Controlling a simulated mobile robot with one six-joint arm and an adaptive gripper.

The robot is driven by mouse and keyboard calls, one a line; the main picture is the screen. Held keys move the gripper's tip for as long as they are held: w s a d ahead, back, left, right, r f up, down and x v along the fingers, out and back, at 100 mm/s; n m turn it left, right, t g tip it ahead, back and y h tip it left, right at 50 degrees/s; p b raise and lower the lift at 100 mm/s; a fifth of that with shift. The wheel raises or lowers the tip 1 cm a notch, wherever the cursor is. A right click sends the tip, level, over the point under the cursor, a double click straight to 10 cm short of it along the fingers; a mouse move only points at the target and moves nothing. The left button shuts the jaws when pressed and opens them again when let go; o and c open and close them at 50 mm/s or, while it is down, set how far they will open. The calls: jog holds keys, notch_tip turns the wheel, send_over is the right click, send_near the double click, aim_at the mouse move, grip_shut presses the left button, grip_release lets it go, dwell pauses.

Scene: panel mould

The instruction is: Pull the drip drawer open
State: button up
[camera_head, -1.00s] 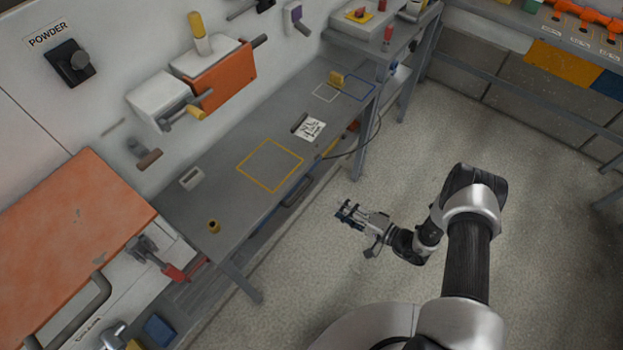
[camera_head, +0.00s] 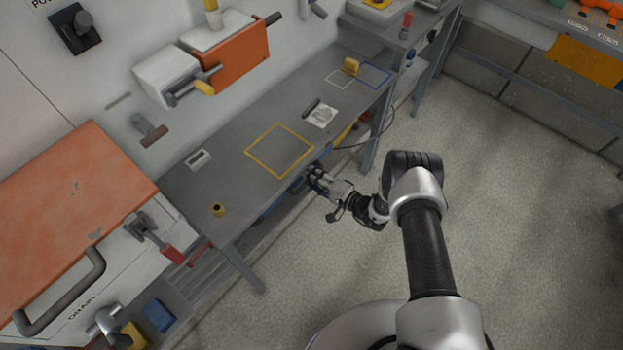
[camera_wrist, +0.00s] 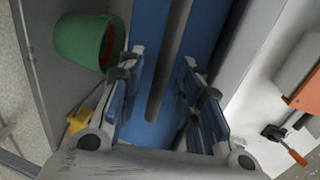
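The drip drawer appears as a blue front (camera_wrist: 150,133) under the grey bench in the wrist view. A dark grey bar handle (camera_wrist: 170,65) runs along it. In the head view a little of the blue front (camera_head: 278,201) shows below the bench edge, partly shaded. My gripper (camera_head: 316,176) is at the bench's front edge, by the handle. In the wrist view my gripper (camera_wrist: 163,78) is open, with the bar lying between its two fingers and visible gaps on both sides. I cannot tell how deep the fingers reach around it. The drawer looks shut.
A green cup-like thing with a red inside (camera_wrist: 88,42) and a yellow piece (camera_wrist: 78,121) lie left of my fingers in the wrist view. The grey bench (camera_head: 235,190) has a yellow outlined square above my gripper. Open floor (camera_head: 500,200) lies to the right.

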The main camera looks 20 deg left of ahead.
jog(key=shift+w+a, duration=0.15)
jog(key=shift+a, duration=0.2)
grip_shut()
dwell(0.7)
